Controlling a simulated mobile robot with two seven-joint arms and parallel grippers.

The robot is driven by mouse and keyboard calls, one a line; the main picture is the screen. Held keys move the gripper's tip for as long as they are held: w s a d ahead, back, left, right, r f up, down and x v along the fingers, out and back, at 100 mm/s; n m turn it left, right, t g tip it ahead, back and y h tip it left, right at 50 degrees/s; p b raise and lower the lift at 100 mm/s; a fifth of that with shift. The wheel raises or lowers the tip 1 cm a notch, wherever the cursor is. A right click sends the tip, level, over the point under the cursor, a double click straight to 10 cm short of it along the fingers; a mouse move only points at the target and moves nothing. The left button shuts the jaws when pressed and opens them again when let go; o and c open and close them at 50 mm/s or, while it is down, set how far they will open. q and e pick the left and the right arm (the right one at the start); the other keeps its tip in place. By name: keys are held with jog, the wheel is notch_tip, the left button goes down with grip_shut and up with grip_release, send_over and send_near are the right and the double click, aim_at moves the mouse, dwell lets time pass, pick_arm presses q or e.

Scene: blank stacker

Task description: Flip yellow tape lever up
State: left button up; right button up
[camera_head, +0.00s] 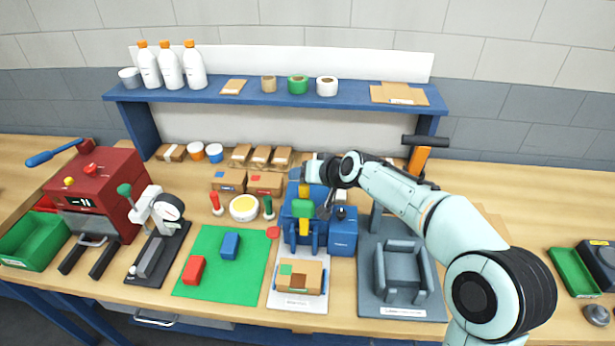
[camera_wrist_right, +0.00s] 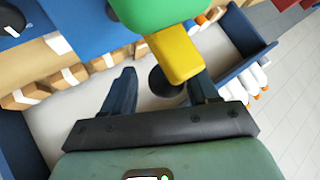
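The blue tape machine (camera_head: 291,227) stands at the middle of the bench, with a green part (camera_head: 302,209) and yellow pieces above and below it. The yellow lever shows large in the right wrist view (camera_wrist_right: 175,52), joined to a green part (camera_wrist_right: 160,12). My right gripper (camera_wrist_right: 165,88) is open, its two dark fingers apart, with the lever's end showing between and just beyond them. No contact is clear. In the head view my right arm reaches in from the right to above the machine; its fingertips are hard to make out. My left gripper is out of view.
A blue box with a black knob (camera_head: 342,238) adjoins the machine on the right. A grey fixture (camera_head: 402,271) stands further right. A taped carton (camera_head: 299,277) lies in front. A green mat (camera_head: 214,278) with red and blue blocks lies left. A blue shelf (camera_head: 240,94) runs behind.

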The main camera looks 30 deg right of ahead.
jog(key=shift+r, duration=0.1)
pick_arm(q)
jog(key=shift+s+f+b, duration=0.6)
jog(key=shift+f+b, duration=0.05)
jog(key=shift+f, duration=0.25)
pick_arm(e)
jog(key=v, duration=1.3)
jog(key=shift+s, duration=0.15)
